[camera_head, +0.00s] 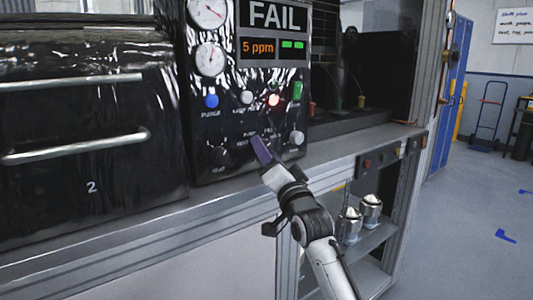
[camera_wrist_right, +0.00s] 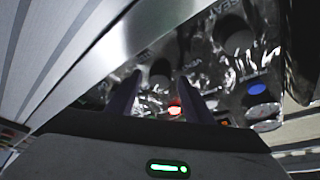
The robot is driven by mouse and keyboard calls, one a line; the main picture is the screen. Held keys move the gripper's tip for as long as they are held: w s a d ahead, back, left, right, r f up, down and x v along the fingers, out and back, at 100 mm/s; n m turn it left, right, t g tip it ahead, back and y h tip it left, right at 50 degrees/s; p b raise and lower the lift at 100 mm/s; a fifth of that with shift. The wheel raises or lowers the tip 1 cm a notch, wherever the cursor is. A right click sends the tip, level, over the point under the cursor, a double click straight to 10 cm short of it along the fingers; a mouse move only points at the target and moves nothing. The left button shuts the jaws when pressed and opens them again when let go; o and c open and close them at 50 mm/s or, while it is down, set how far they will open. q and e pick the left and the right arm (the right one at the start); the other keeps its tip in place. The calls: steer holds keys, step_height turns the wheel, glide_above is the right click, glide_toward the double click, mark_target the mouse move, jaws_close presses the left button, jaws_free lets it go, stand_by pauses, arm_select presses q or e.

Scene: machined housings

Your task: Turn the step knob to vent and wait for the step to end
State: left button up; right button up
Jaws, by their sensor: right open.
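The control panel (camera_head: 248,105) stands upright under a FAIL display (camera_head: 273,15). A black knob (camera_head: 220,155) sits at its lower left, with small labels around it that are hard to read. The wrist view shows a dark round knob (camera_wrist_right: 238,45) near the word SEAT and another dark knob (camera_wrist_right: 160,72) nearer the fingers; I cannot tell which is the step knob. My right gripper (camera_head: 260,150) is open in front of the panel's lower middle, hiding part of it. In the wrist view, its fingers (camera_wrist_right: 160,98) stand apart with nothing held. My left gripper is out of view.
The panel has a blue button (camera_head: 211,101), a lit red lamp (camera_head: 274,100), a green switch (camera_head: 297,90) and a pale knob (camera_head: 296,138). A metal ledge (camera_head: 320,152) runs below. Two metal housings (camera_head: 350,222) stand on a lower shelf beside my right arm.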

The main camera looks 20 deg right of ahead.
steer(key=shift+w, duration=0.2)
steer(key=c, duration=1)
